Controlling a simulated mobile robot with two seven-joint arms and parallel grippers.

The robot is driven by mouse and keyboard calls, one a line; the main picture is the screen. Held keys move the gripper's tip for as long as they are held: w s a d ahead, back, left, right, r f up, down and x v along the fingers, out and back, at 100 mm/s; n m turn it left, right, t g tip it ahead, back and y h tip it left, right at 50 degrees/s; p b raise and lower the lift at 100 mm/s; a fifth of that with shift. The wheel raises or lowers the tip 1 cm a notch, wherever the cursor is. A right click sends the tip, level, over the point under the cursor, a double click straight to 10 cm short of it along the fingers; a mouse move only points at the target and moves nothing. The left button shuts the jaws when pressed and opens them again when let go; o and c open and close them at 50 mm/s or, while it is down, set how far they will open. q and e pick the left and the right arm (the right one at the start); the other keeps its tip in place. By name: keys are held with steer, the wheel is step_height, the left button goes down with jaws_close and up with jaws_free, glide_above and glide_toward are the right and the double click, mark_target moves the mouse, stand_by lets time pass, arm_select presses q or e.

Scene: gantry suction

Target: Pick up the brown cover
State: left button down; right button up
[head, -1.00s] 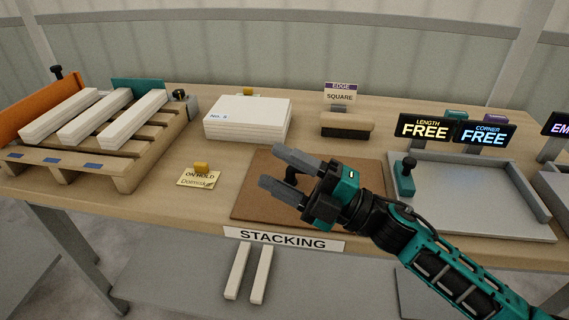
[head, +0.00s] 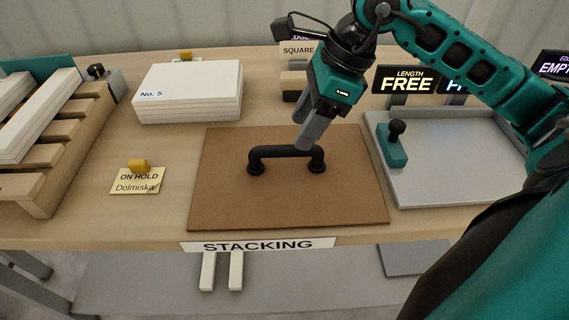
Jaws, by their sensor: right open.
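The brown cover (head: 230,205) is a flat square board lying on the table behind the STACKING label. A black bar handle (head: 285,152) stands up from its middle on two round feet. My right gripper (head: 308,140) is open and points down. My left gripper is not in view.
A white stack marked No. 5 (head: 190,95) stands behind left. An ON HOLD note (head: 138,182) lies left of the cover. A grey tray (head: 450,165) with a teal clamp (head: 392,150) is on the right. A pallet (head: 60,165) with white bars stands at far left.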

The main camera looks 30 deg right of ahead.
mark_target(290, 146)
steer(key=x, duration=0.7)
steer(key=shift+w+a+f, duration=0.15)
steer(key=shift+f, duration=0.05)
steer(key=shift+c, duration=0.3)
jaws_close()
